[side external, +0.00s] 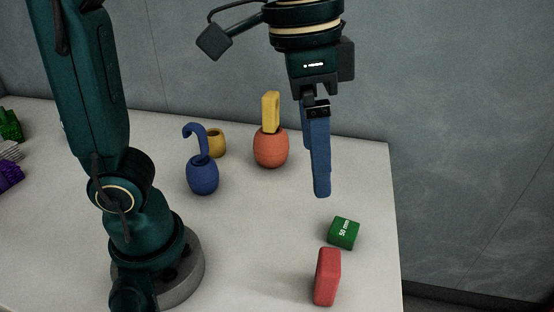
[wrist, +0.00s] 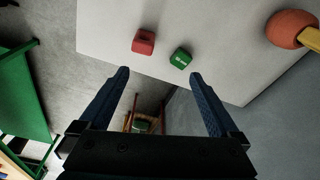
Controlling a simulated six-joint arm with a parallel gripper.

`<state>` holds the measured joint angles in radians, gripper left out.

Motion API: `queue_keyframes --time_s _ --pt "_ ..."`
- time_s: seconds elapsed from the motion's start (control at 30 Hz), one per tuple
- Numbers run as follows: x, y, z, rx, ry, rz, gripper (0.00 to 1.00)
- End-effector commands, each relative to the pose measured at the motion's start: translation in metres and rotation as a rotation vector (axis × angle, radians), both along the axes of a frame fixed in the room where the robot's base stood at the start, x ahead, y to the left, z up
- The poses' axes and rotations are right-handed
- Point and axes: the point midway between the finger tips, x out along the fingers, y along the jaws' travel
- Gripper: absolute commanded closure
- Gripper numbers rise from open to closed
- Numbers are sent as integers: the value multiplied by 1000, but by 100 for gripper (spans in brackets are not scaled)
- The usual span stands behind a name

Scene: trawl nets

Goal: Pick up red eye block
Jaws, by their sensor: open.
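The red block (side external: 327,277) stands upright near the front right of the white table in the side external view. It also shows in the wrist view (wrist: 144,42), where a dark opening or mark is visible on it. My gripper (side external: 321,194) hangs above the table, higher than the red block and apart from it. In the wrist view its two blue fingers (wrist: 158,73) are spread wide with nothing between them. The red block lies beyond the fingertips there, nearer the left finger.
A green block marked "50 mm" (side external: 343,232) sits close behind the red block. An orange pot with a yellow piece (side external: 270,147), a blue pot with a hook (side external: 202,176) and a small yellow pot (side external: 216,143) stand further back. The table's right edge (side external: 396,220) is near.

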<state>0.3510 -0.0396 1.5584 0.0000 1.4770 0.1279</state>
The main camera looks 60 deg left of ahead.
Motion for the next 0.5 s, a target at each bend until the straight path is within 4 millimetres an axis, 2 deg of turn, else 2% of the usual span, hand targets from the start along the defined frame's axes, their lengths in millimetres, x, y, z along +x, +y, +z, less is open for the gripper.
queue_keyframes --time_s 0.2,0.5 --pt "7 -23 -7 30 66 -100 3" --pt "10 -45 -17 63 130 -198 3"
